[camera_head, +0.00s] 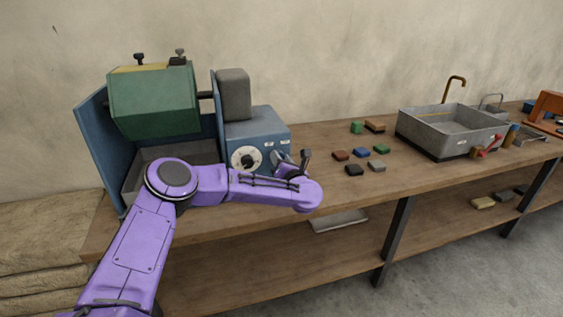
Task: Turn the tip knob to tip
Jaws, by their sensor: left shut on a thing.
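A green many-sided drum (153,102) hangs between two blue side plates on the bench. A blue control box (262,124) stands to its right. A white round dial (246,159) with a dark centre is on the box's front, left of my gripper. My left gripper (284,160) is at the right part of that front, just under small white labels. It is shut on what seems to be the tip knob, which the fingers mostly hide. My purple left arm crosses in front of the drum's lower tray. My right gripper is out of view.
A grey motor block (233,94) sits behind the control box. Several small coloured blocks (361,153) lie on the wooden bench (335,190) to the right. A grey sink (450,128) with a brass tap stands farther right. A lower shelf runs underneath.

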